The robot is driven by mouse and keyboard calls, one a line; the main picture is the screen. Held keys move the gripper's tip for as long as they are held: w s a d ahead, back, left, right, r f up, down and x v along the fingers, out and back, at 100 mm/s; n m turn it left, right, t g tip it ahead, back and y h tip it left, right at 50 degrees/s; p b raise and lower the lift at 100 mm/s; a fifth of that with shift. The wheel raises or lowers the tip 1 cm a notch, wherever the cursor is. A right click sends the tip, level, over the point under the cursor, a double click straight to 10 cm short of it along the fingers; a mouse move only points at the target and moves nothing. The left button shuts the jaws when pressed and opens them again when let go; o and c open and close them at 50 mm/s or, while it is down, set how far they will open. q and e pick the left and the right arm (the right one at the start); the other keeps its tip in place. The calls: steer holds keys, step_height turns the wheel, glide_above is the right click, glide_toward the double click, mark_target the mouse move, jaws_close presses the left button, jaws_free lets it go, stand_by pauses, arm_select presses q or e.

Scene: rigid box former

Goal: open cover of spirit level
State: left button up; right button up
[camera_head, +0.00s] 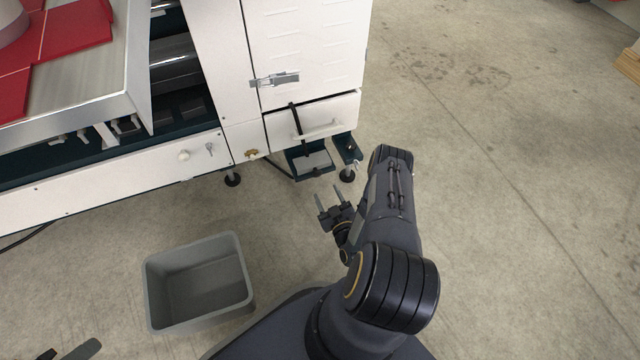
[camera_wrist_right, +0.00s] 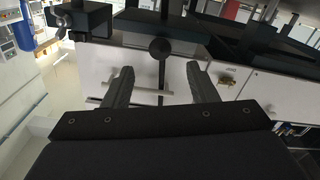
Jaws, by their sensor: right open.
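I cannot make out a spirit level or its cover for certain. A dark bracket with a lighter flat plate (camera_head: 312,162) sits low on the white machine, under a drawer front with a bar handle (camera_head: 320,131). A black strip (camera_head: 295,120) runs down that drawer front. My right gripper (camera_head: 328,191) is open and empty, just in front of and below the bracket. In the right wrist view its fingers (camera_wrist_right: 160,68) stand apart, with the drawer handle (camera_wrist_right: 140,92) behind them. Only the dark fingertips of my left gripper (camera_head: 65,352) show at the lower left edge, apart.
The white machine (camera_head: 305,45) has a metal latch (camera_head: 274,80) and levelling feet (camera_head: 347,176). A grey open bin (camera_head: 198,282) stands on the floor left of my right arm. The concrete floor on the right is clear.

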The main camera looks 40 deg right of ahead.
mark_target(318, 176)
steer(key=b+x, duration=0.2)
steer(key=x, duration=0.4)
steer(key=shift+w, duration=0.2)
steer(key=shift+w+d, duration=0.1)
steer(key=shift+w, duration=0.3)
steer(key=shift+c, duration=0.4)
steer(key=shift+r, duration=0.1)
jaws_close()
